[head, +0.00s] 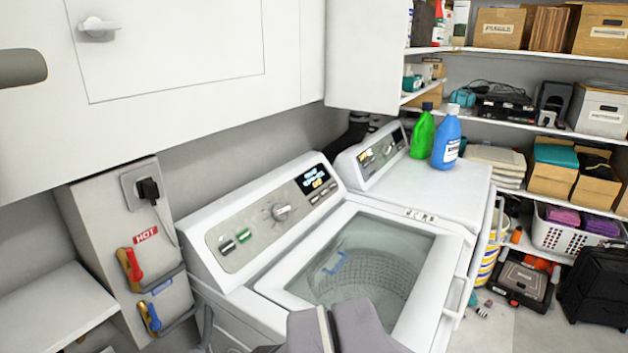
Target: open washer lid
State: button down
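The white top-loading washer (268,310) stands in the middle, with its control panel (278,212) along the back left. Its lid (443,268) lies flat over the top, a white frame around a clear window. The drum (365,278) and a blue item show through the window. A white bar handle (459,298) runs along the lid's right edge. My gripper (335,318) shows as grey pieces at the bottom centre, in front of the washer's near part. It is apart from the handle in the picture, and its fingertips are not clear enough to show their opening.
A white dryer (425,185) stands beyond the washer, with a green bottle (423,132) and a blue bottle (447,138) on top. White cabinets (170,80) hang overhead. Hot and cold valves (140,285) are at left. Loaded shelves (545,52) and a black suitcase (597,285) are at right.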

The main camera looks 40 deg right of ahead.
aim_at(416, 327)
jog(key=k+l+z, duration=0.2)
jog(key=l+z, duration=0.25)
jog(key=k+l+z, duration=0.15)
jog(key=z, duration=0.3)
jog(key=l+z, duration=0.45)
jog(key=l, duration=0.1)
